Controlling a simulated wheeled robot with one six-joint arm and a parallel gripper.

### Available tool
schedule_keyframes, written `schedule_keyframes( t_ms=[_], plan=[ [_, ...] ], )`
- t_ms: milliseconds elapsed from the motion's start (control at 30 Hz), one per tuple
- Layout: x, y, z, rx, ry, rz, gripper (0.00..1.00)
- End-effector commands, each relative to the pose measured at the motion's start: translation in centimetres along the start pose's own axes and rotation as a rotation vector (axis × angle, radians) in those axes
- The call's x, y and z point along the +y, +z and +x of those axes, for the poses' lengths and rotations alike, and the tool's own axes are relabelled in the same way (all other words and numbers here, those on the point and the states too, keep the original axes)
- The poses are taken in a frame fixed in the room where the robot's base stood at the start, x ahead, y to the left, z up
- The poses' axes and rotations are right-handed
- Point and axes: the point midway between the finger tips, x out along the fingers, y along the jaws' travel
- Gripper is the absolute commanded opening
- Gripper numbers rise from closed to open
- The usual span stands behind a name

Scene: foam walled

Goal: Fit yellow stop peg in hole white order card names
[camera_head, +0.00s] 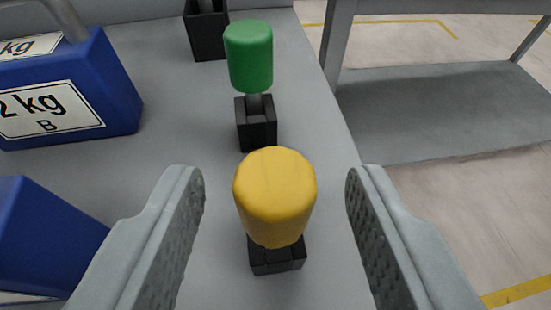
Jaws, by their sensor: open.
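A yellow peg (274,196) with a rounded cylindrical head stands upright in a small black holder (277,256) on the grey tabletop. My gripper (276,195) is open, with one grey padded finger to the left of the yellow peg and one to the right. Clear gaps show between the head and both fingers. The white order card and the hole do not show in this view.
A green peg (249,56) stands in another black holder (256,122) just behind. A further black holder (206,32) is at the top. Blue weights, one labelled 2 kg B (118,90), sit at the left. The table's right edge is close.

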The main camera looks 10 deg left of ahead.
Motion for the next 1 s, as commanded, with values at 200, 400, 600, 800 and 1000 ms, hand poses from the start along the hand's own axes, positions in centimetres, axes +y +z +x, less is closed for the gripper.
schedule_keyframes(
  t_ms=[200, 400, 600, 800, 1000],
  plan=[
    [0.0, 0.0, 2.6, -0.002, -0.002, 0.001, 0.47],
    [0.0, 0.0, 3.6, -0.001, -0.001, 0.001, 0.47],
    [0.0, 0.0, 3.6, -0.001, -0.001, 0.000, 0.47],
    [0.0, 0.0, 3.5, -0.001, -0.001, 0.000, 0.12],
    [0.0, 0.0, 3.5, -0.001, -0.001, 0.000, 0.00]
  ],
)
